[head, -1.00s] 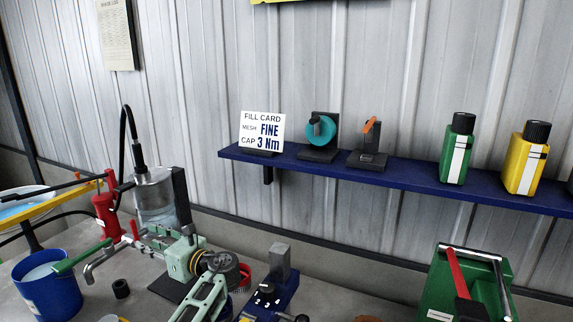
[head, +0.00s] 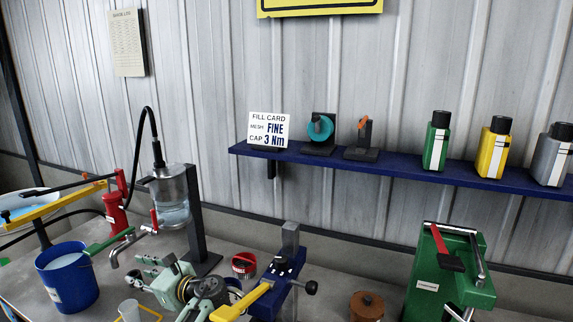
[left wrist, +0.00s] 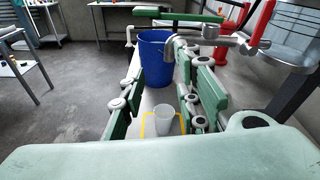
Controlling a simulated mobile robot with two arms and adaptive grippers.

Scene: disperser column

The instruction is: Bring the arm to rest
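My left gripper (head: 147,272), mint green, is over the bench at the lower left of the head view, right of the blue bucket (head: 66,275). In the left wrist view its two fingers (left wrist: 160,105) stand apart with nothing held between them. A translucent cup (left wrist: 167,120) in a yellow holder shows below, in the gap between the fingers. The cup (head: 130,310) also shows below the gripper in the head view. The blue bucket (left wrist: 154,58) is beyond the fingertips. My right gripper cannot be made out in either view.
A clear tank (head: 174,195) with a tap stands behind the gripper. A blue clamp device (head: 281,272) with a yellow lever is to its right, and a green press (head: 433,285) farther right. A blue shelf (head: 400,170) on the wall holds bottles and a fill card (head: 268,129).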

